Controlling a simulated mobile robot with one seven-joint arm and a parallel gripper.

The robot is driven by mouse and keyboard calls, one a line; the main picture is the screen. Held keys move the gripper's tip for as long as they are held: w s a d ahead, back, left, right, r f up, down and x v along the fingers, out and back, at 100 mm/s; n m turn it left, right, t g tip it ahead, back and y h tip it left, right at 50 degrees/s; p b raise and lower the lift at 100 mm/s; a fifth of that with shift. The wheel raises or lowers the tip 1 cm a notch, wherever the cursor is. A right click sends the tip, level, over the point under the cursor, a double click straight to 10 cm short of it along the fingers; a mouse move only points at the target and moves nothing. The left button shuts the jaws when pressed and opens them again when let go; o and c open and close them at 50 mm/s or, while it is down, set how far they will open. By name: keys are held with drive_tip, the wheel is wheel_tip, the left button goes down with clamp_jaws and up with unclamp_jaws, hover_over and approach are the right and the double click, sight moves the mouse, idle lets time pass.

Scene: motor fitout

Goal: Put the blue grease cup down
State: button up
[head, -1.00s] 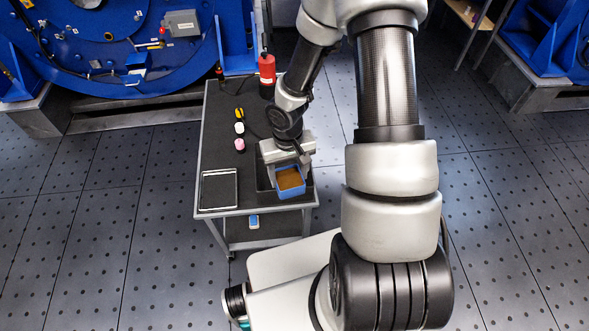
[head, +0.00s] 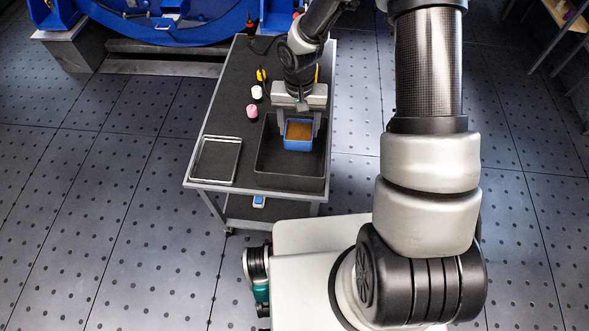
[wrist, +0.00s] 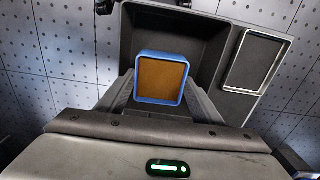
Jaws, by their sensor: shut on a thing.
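The blue grease cup (head: 298,135) is a square blue cup with brown grease inside. My gripper (head: 299,122) is shut on it, with one finger on each side. The cup is upright and over the dark tray (head: 290,182) at the near right of the cart top. In the wrist view the cup (wrist: 161,98) sits between the fingers, with the tray (wrist: 198,40) around and behind it. I cannot tell whether the cup's bottom touches the tray floor.
The cart top (head: 222,120) also holds a silver-rimmed flat tray (head: 216,160) at the near left, a pink piece (head: 252,111), a white piece (head: 257,92) and a yellow-black tool (head: 262,75). A blue item (head: 259,201) lies on the lower shelf. The tray's near part is empty.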

sight(293, 139)
drive_tip(key=f, duration=0.2)
drive_tip(key=a+f+b, duration=0.1)
drive_tip(key=f, duration=0.3)
drive_tip(key=shift+w+a+f, duration=0.15)
drive_tip(key=shift+a+f, duration=0.1)
drive_tip(key=shift+a, duration=0.05)
drive_tip(key=shift+w+f+b, duration=0.1)
drive_tip(key=shift+f+b, duration=0.55)
drive_tip(key=shift+f, duration=1.6)
drive_tip(key=shift+f, duration=0.15)
drive_tip(key=o, duration=1)
drive_tip(key=shift+o, duration=0.2)
